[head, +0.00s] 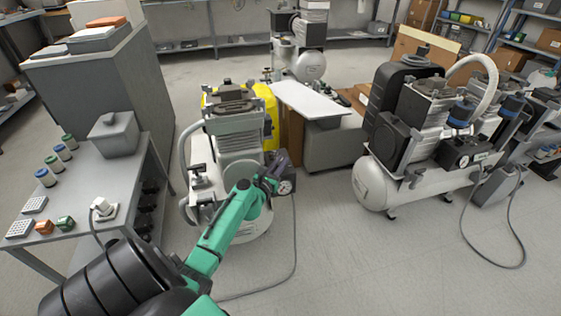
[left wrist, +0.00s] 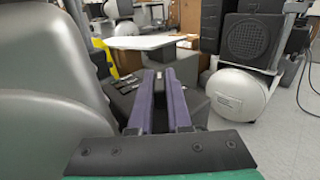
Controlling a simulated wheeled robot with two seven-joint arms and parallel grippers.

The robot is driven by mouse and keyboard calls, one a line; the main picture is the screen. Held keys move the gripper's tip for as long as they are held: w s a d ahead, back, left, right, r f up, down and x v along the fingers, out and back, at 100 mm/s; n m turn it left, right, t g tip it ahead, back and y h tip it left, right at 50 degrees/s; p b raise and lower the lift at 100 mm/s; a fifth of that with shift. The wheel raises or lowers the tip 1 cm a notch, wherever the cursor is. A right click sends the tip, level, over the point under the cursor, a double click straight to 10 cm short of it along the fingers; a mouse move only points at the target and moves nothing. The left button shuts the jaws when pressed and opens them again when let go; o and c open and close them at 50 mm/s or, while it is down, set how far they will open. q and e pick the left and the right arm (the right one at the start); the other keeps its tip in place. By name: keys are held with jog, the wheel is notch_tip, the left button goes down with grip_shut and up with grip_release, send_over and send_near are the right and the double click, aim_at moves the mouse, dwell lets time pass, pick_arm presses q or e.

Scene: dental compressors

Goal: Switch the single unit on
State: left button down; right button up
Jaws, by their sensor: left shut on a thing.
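The single unit (head: 238,150) is a one-motor compressor on a pale tank, in the middle of the head view. My left gripper (head: 280,165) reaches over its front right side, beside a round pressure gauge (head: 286,187). In the left wrist view its two purple fingers (left wrist: 161,78) are close together, pointing forward. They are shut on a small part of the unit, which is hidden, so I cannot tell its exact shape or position. A large grey rounded surface (left wrist: 40,75) fills the left of that view. My right gripper is not in view.
A twin-motor compressor (head: 372,187) stands to the right, with a hose on the floor. A grey bench (head: 85,200) with jars, a box and a plugged-in socket is at the left. A white board (head: 312,98) lies on a grey case behind. Open floor lies between the compressors.

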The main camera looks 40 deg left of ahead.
pick_arm(q)
jog(key=shift+f+m+h, duration=0.1)
jog(key=shift+m+h, duration=0.3)
jog(key=shift+h, duration=0.2)
jog(key=c, duration=0.9)
grip_release()
jog(key=shift+o, duration=0.2)
